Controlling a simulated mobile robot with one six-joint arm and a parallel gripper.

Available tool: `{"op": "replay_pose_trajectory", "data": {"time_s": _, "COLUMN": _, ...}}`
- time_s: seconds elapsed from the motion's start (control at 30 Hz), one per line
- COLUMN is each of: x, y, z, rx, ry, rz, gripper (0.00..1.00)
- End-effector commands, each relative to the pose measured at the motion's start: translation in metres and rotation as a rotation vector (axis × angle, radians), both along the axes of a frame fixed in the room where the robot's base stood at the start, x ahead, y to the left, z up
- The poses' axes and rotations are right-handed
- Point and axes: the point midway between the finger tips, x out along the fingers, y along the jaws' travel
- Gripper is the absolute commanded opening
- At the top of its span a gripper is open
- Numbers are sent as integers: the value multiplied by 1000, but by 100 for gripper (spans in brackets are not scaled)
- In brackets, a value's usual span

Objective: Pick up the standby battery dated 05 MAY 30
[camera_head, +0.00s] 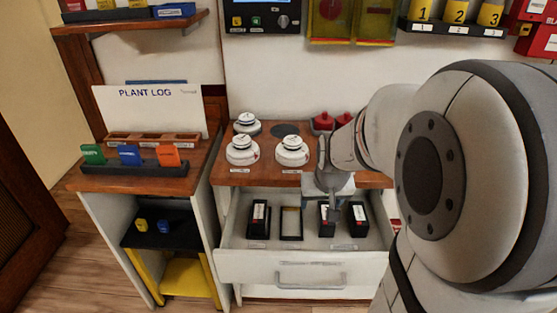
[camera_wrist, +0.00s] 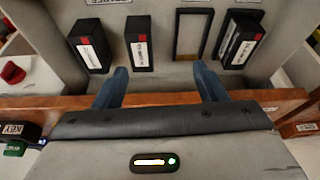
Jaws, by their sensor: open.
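An open drawer (camera_head: 300,262) holds three black batteries with white-and-red labels. One battery (camera_head: 258,220) stands at the left, two others (camera_head: 327,221) (camera_head: 358,220) at the right. In the wrist view the order is reversed, with two batteries (camera_wrist: 92,45) (camera_wrist: 138,44) at left and one (camera_wrist: 241,42) at right. The date labels are too small to read, so I cannot tell which is 05 MAY 30. My gripper (camera_wrist: 161,76) is open and empty, its blue fingers apart. In the head view it hangs over the drawer, partly covering the second battery from the right.
An empty frame (camera_head: 291,208) sits between the batteries. White round detectors (camera_head: 292,153) and red items (camera_head: 323,122) stand on the wooden counter (camera_head: 262,178) behind the drawer. A plant log board (camera_head: 150,108) and coloured tags (camera_head: 130,155) stand on the left cabinet.

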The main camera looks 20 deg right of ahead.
Motion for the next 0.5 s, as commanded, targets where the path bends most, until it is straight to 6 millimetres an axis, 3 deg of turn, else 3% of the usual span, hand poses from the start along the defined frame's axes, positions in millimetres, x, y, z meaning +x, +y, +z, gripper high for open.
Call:
{"op": "replay_pose_trajectory", "data": {"time_s": 0.03, "x": 11, "y": -14, "z": -26, "rx": -2, "ry": -7, "rz": -26, "gripper": 65}}
{"op": "replay_pose_trajectory", "data": {"time_s": 0.1, "x": 21, "y": -28, "z": -40, "rx": -7, "ry": -22, "rz": -49, "gripper": 65}}
{"op": "replay_pose_trajectory", "data": {"time_s": 0.23, "x": 32, "y": -43, "z": -55, "rx": -13, "ry": -37, "rz": -70, "gripper": 65}}
{"op": "replay_pose_trajectory", "data": {"time_s": 0.5, "x": 44, "y": -47, "z": -81, "rx": -14, "ry": -40, "rz": -72, "gripper": 65}}
